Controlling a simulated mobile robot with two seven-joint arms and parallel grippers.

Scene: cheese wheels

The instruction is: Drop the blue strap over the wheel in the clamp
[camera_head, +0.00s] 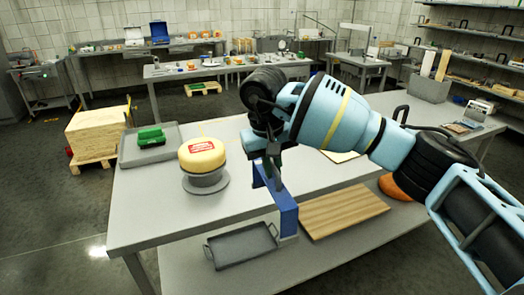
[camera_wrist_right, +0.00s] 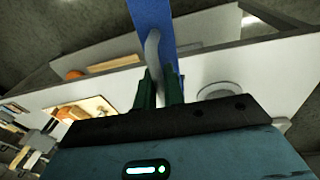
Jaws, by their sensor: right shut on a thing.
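The yellow cheese wheel (camera_head: 202,152) with a red label sits in a grey clamp (camera_head: 205,180) on a round base, on the left part of the near table. My right gripper (camera_head: 273,172) is shut on the blue strap (camera_head: 287,212), right of the wheel and apart from it. The strap is an angular band hanging below the fingers, in front of the table's near edge. In the right wrist view the strap (camera_wrist_right: 155,25) rises beyond the green fingers (camera_wrist_right: 160,88), with a curved grey piece between them. My left gripper is not in view.
A grey tray (camera_head: 134,154) with a green object (camera_head: 151,137) lies left of the wheel. Below the tabletop are a dark tray (camera_head: 240,248), a wooden board (camera_head: 343,209) and an orange round thing (camera_head: 393,188). The tabletop's front left (camera_head: 150,215) is bare.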

